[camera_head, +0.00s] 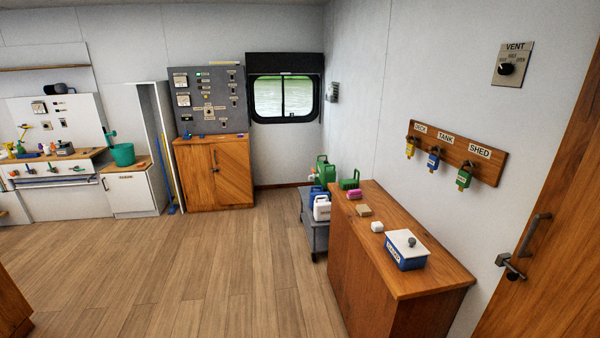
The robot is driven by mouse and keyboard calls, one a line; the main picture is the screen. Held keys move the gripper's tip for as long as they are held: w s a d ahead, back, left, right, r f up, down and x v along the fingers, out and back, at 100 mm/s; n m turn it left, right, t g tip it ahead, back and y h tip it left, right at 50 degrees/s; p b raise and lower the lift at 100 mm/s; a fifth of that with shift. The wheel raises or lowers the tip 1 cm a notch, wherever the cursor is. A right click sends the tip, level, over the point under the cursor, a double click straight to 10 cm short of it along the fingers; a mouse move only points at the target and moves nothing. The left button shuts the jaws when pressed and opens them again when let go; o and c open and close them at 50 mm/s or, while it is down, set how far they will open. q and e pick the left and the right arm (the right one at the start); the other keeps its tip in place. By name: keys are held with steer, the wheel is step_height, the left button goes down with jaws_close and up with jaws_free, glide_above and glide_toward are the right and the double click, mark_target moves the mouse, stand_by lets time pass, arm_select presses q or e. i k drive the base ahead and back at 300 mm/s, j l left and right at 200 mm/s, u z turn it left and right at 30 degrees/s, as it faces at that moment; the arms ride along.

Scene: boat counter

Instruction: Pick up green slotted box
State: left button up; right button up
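A green box-like thing (349,181) is at the far end of the wooden counter (400,279), close to the wall. It is small in the view, and I cannot make out slots on it or tell whether it rests on the counter or just behind it. Neither of my grippers is in view.
On the counter are a pink item (354,194), a tan block (363,210), a white block (377,226) and a blue box with white lid (408,262). A grey cart (315,238) with jugs stands beyond it. The wooden floor (205,275) left of the counter is clear.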

mark_target(347, 184)
steer(key=i+j+u, duration=0.1)
steer(key=i+u, duration=0.3)
steer(key=i, duration=1.2)
steer(key=i+z, duration=0.4)
steer(key=i+j+z, duration=0.2)
steer(key=z, duration=0.2)
steer(key=i+j+z, duration=0.15)
steer(key=z, duration=0.3)
steer(key=i+j+z, duration=0.2)
steer(key=z, duration=0.25)
steer(key=i+j+z, duration=0.1)
steer(key=j+z, duration=0.15)
steer(key=z, duration=0.2)
steer(key=i+j+z, duration=0.1)
steer(key=j+z, duration=0.2)
steer(key=z, duration=0.15)
steer(key=j+z, duration=0.5)
steer(key=k+j+z, duration=0.1)
steer(key=j+z, duration=0.35)
steer(key=j, duration=0.15)
